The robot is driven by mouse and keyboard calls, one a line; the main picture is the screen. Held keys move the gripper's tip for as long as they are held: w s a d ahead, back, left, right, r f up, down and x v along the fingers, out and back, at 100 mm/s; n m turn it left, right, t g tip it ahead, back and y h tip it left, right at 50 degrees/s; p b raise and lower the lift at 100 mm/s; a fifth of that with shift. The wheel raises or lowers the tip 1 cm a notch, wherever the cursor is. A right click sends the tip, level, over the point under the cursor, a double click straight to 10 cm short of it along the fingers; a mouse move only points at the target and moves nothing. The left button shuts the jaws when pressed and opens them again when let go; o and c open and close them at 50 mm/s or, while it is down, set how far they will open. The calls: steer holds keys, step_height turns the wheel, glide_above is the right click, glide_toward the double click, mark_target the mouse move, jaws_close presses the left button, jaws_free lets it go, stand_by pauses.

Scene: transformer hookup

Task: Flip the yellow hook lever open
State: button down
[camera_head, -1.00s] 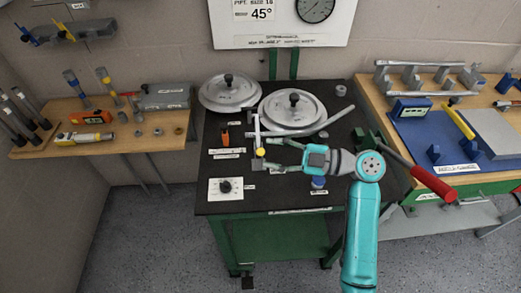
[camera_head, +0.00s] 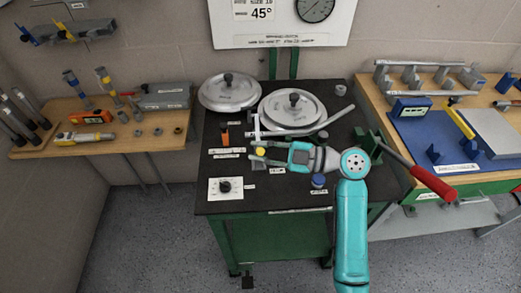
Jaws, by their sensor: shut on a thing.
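The yellow knob of the hook lever (camera_head: 260,151) shows on the black bench top, just in front of a pale bracket (camera_head: 262,133). My gripper (camera_head: 257,153) reaches in from the right with its two fingers on either side of the knob and is shut on it. The fingers partly cover the lever, so its exact angle is hard to tell.
The black table (camera_head: 215,165) carries round metal lids (camera_head: 292,108) behind the lever. A dial plate (camera_head: 226,188) lies at front left and a blue-capped part (camera_head: 319,181) at front right. A red-handled lever (camera_head: 430,181) juts out at the right.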

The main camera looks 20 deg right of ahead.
steer(key=shift+s+a+f+n+y, duration=0.15)
steer(key=shift+s+f+n+y, duration=0.4)
steer(key=shift+n, duration=0.7)
steer(key=shift+s+a+f+n+y, duration=0.1)
steer(key=shift+s+f+n, duration=0.15)
steer(key=shift+f+n, duration=0.75)
steer(key=shift+s+a+f+n+y, duration=0.15)
steer(key=shift+s+f+n+y, duration=0.3)
steer(key=shift+n, duration=1)
steer(key=shift+f, duration=0.1)
steer(key=c, duration=1)
jaws_free()
steer(key=v, duration=1.2)
